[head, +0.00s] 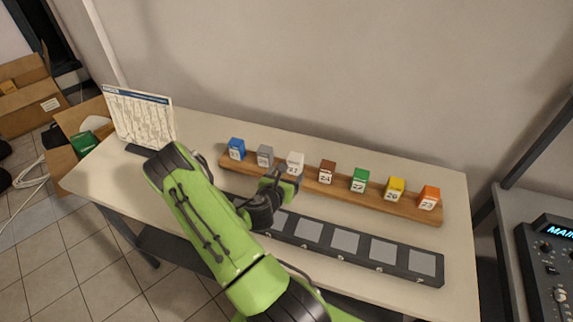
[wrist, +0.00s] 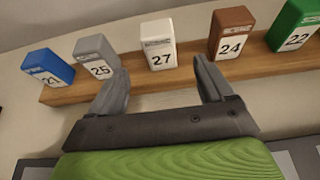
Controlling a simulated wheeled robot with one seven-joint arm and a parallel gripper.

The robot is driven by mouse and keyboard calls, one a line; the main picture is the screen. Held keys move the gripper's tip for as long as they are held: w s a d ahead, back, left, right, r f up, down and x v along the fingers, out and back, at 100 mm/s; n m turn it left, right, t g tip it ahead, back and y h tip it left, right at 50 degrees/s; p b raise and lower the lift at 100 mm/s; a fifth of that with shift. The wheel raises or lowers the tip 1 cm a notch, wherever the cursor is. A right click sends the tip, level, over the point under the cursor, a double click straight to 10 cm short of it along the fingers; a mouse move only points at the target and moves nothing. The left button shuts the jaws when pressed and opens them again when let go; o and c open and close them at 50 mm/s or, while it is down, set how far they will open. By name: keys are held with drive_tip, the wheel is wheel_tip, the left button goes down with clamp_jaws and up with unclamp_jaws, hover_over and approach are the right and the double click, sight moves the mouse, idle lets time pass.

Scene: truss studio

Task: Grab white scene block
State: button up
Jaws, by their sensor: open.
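The white scene block (head: 295,163) stands on a wooden rail on the table, between a grey block and a brown block. In the wrist view the white block (wrist: 158,45) shows the number 27 on its front. My gripper (wrist: 160,75) is open and empty, its two fingers pointing toward the rail. The white block lies beyond the fingertips, roughly centred between them, and they do not appear to touch it. In the head view my gripper (head: 282,176) is just in front of the white block and hides part of the rail.
The wooden rail (head: 395,207) also holds a blue (head: 236,148), grey (head: 265,155), brown (head: 327,171), green (head: 360,180), yellow (head: 394,188) and orange block (head: 429,197). A dark strip with grey squares (head: 345,241) lies in front. A printed board (head: 140,117) stands left.

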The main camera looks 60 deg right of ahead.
sight(293, 165)
drive_tip(key=p+x, duration=0.1)
drive_tip(key=x, duration=0.5)
drive_tip(key=shift+w+d+r, duration=0.1)
drive_tip(key=shift+r, duration=0.1)
drive_tip(key=p+x, duration=0.1)
drive_tip(key=x, duration=0.5)
drive_tip(key=shift+f+p, duration=0.1)
drive_tip(key=shift+p, duration=0.25)
drive_tip(key=shift+c, duration=0.3)
drive_tip(key=c, duration=1)
drive_tip(key=shift+c, duration=0.2)
